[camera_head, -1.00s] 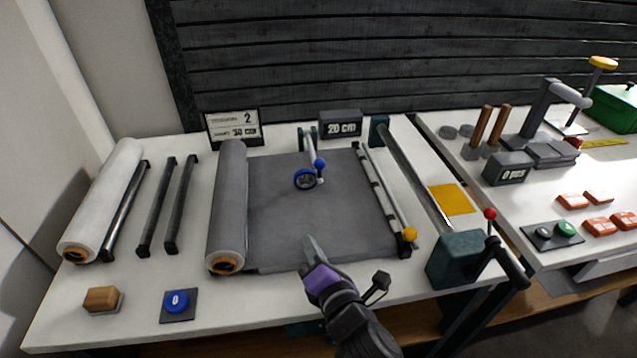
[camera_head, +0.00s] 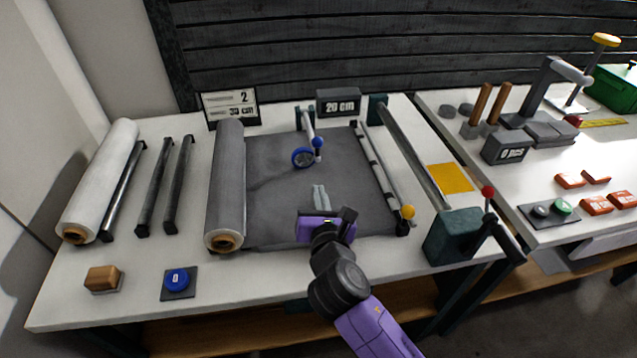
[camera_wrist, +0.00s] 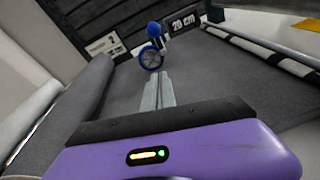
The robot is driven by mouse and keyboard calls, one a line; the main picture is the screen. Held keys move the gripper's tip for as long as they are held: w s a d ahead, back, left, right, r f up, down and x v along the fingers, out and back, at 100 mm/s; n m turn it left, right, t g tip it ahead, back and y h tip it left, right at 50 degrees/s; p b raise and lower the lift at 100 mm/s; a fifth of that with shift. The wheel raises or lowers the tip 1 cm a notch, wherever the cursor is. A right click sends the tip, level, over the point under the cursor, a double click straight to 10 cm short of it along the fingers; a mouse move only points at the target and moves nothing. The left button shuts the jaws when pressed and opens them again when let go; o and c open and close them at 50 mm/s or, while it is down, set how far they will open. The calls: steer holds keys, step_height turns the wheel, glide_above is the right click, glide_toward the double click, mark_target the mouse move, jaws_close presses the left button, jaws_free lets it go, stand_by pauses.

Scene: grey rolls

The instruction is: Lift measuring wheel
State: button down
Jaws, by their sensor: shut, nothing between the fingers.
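The measuring wheel (camera_head: 303,157) is a small blue-rimmed wheel on an arm with a blue ball knob (camera_head: 318,142). It rests on or just above the unrolled grey sheet (camera_head: 275,190), near the back. In the wrist view the wheel (camera_wrist: 151,58) is straight ahead of the fingertips, with its blue knob (camera_wrist: 154,29) above it. My gripper (camera_head: 321,190) is over the front middle of the sheet, pointing toward the wheel and apart from it. In the wrist view the fingers (camera_wrist: 159,80) are together with nothing between them.
The grey roll (camera_head: 226,185) lies left of the sheet. A bar with a yellow knob (camera_head: 407,212) runs along the sheet's right side. A "20 cm" display (camera_head: 338,103) stands behind the wheel. A teal block with a red-knobbed lever (camera_head: 487,192) is at right. The sheet's middle is clear.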

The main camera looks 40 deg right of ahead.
glide_toward(313, 153)
steer(key=w+f, duration=0.1)
steer(key=d+f, duration=0.1)
steer(key=w+f, duration=0.1)
steer(key=shift+w+d+f, duration=0.15)
steer(key=shift+w+d, duration=0.15)
steer(key=shift+w+d+r+p, duration=0.15)
steer(key=shift+d+r, duration=0.1)
steer(key=shift+r, duration=0.35)
steer(key=shift+w+d+r+p, duration=0.15)
steer(key=shift+d+r, duration=0.1)
steer(key=shift+r, duration=0.3)
steer(key=shift+w+d+r, duration=0.2)
steer(key=shift+d+r, duration=0.15)
steer(key=shift+r, duration=0.25)
